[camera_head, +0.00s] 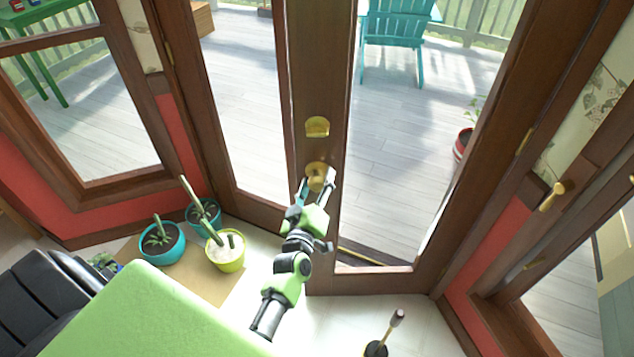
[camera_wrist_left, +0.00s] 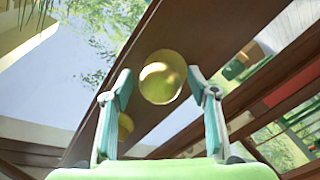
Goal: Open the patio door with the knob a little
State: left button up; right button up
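The patio door has a brown wooden frame (camera_head: 318,60) with glass on both sides of its middle upright. The brass knob (camera_head: 317,172) sits on this upright, below a round brass lock plate (camera_head: 317,127). My left gripper (camera_head: 318,187) is at the knob. In the left wrist view the round knob (camera_wrist_left: 162,77) shows between the two fingertips of my left gripper (camera_wrist_left: 160,80). The fingers are spread, with visible gaps on both sides of the knob. A second brass piece (camera_wrist_left: 125,126) shows partly behind the left finger. My right gripper is in neither view.
Several potted cacti stand on the floor at left, in teal pots (camera_head: 162,250) and a yellow pot (camera_head: 228,262). A plunger-like tool (camera_head: 378,346) stands at the bottom. A teal chair (camera_head: 400,28) and a red plant pot (camera_head: 463,143) are outside on the deck.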

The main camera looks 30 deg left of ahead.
pick_arm(q)
jog(key=shift+s, duration=0.1)
jog(key=v, duration=0.8)
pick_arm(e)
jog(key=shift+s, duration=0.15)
pick_arm(q)
jog(key=shift+d, duration=0.1)
jog(key=s+d+f+m+g+h, duration=0.25)
jog(key=s+f, duration=0.25)
jog(key=f, duration=0.6)
jog(key=s+d+f+m+g+h, duration=0.1)
jog(key=s+d+f+m+g, duration=0.25)
jog(key=f, duration=0.65)
jog(key=s+d+f+m+g+h, duration=0.2)
jog(key=s+d+f, duration=0.25)
jog(key=f, duration=0.65)
jog(key=s+a+f+m+g, duration=0.2)
jog(key=s+f, duration=0.3)
jog(key=s, duration=0.5)
jog(key=s+a+f+m+g, duration=0.2)
jog(key=s+f, duration=0.3)
jog(key=s, duration=0.5)
jog(key=s+a+f+m+g, duration=0.2)
jog(key=s+f+g, duration=0.2)
jog(key=s, duration=0.7)
jog(key=shift+f, duration=0.65)
jog(key=shift+w, duration=0.1)
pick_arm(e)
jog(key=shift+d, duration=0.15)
